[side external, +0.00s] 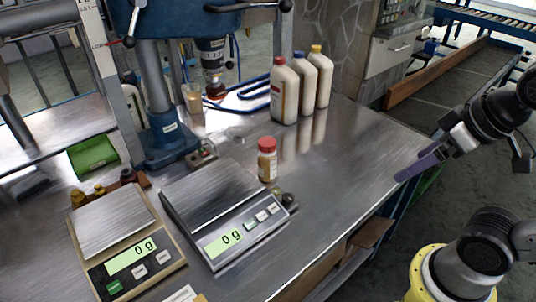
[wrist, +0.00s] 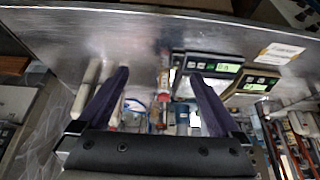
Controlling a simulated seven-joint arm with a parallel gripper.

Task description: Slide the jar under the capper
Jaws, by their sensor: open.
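The small jar (side external: 267,165) has a red lid and a tan body. It stands upright on the metal table, just behind the right corner of the middle scale. The capper (side external: 210,55) is a blue press on a column with a dark head, at the back left, well away from the jar. In the wrist view my gripper (wrist: 158,73) shows two purple fingers spread apart with nothing held. A small reddish shape between the fingertips there appears to be the jar, seen small.
Two digital scales, a middle one (side external: 212,195) and a left one (side external: 110,220), both read 0 g. Several white bottles (side external: 284,95) with coloured caps stand behind the jar. A glass of tan liquid (side external: 193,97) stands beside the capper. The tabletop right of the jar is clear.

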